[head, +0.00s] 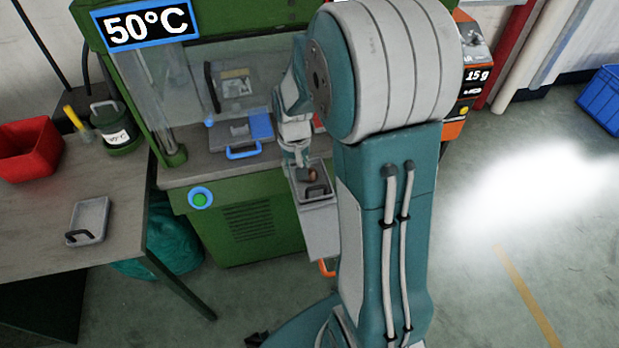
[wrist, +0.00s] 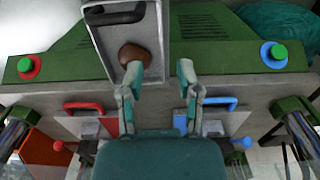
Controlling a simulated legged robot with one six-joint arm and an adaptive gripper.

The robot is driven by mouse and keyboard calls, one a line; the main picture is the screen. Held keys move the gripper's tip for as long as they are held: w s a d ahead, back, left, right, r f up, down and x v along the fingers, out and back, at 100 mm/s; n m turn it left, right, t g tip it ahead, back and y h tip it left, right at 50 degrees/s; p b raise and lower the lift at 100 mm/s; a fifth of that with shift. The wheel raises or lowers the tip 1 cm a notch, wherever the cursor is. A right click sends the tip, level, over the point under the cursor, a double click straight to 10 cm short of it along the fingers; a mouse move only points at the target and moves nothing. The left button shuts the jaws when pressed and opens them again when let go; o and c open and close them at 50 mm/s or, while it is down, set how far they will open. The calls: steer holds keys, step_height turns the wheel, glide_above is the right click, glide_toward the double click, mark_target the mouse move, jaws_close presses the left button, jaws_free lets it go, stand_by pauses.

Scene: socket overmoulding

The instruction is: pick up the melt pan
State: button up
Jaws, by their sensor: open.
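A grey melt pan (head: 319,190) with a black handle holds a brown lump and sits on a pale stand at the right front of the green machine. In the wrist view the pan (wrist: 116,35) is at the upper left, with its black handle at the top and the brown lump (wrist: 136,54) near its lower end. My gripper (head: 300,160) is open, over the pan's far end. In the wrist view my gripper (wrist: 161,70) has one finger overlapping the pan's lower right corner and the lump. The other finger is clear to the right. Contact cannot be told.
A similar empty grey tray (head: 90,218) lies on the left table, near a red bin (head: 30,148) and a dark green pot (head: 117,130). The green machine (head: 238,230) stands behind the pan. A blue-handled plate (head: 240,134) lies inside it. Floor at right is clear.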

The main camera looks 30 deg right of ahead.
mark_target(296, 191)
step_height(296, 191, down, 2)
steer(key=shift+f, duration=0.25)
steer(key=f, duration=0.5)
steer(key=shift+s+a, duration=0.35)
steer(key=shift+f, duration=0.25)
jaws_close()
